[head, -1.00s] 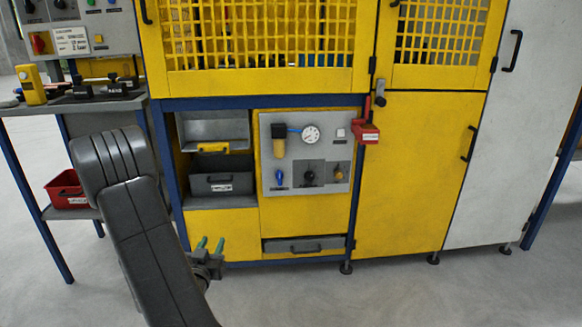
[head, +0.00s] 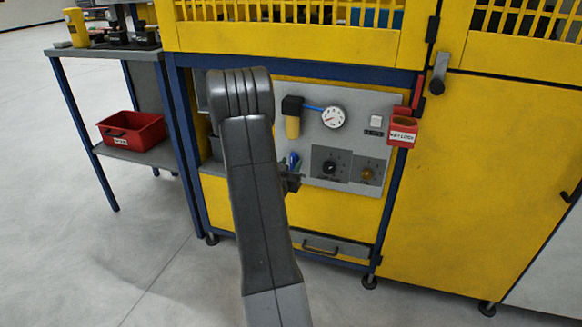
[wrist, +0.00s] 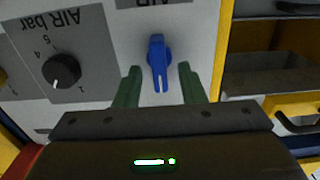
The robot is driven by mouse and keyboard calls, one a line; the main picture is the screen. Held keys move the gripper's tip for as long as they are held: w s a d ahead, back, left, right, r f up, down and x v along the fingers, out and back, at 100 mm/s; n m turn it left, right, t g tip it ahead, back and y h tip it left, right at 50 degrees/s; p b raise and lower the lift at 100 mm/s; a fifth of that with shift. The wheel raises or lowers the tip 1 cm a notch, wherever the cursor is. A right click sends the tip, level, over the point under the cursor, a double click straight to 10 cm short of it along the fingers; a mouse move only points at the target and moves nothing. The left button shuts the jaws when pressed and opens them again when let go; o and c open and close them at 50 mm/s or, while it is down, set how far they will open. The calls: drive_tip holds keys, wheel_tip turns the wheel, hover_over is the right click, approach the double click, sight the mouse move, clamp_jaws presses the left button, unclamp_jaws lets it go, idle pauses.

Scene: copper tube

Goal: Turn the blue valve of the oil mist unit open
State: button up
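The blue valve (wrist: 158,62) sits on the grey panel of the unit, its handle standing upright in the wrist view. The open green fingers of my gripper (wrist: 159,76) are on either side of the handle, with a gap on each side. Whether they reach its full depth is unclear. In the head view the blue valve (head: 293,159) shows just right of my arm, and my gripper (head: 291,181) is mostly hidden behind the arm link. The grey panel (head: 352,108) also carries a gauge and a yellow-bowled filter.
A black AIR bar knob (wrist: 61,70) is beside the valve; a brass-coloured knob (head: 367,174) is further right. A red key lock box (head: 403,131) juts out at the panel's right. A red bin (head: 132,129) is on the left table's shelf. The floor in front is clear.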

drive_tip(key=shift+w+d, duration=0.15)
drive_tip(key=shift+w, duration=0.25)
drive_tip(key=shift+c, duration=0.3)
clamp_jaws()
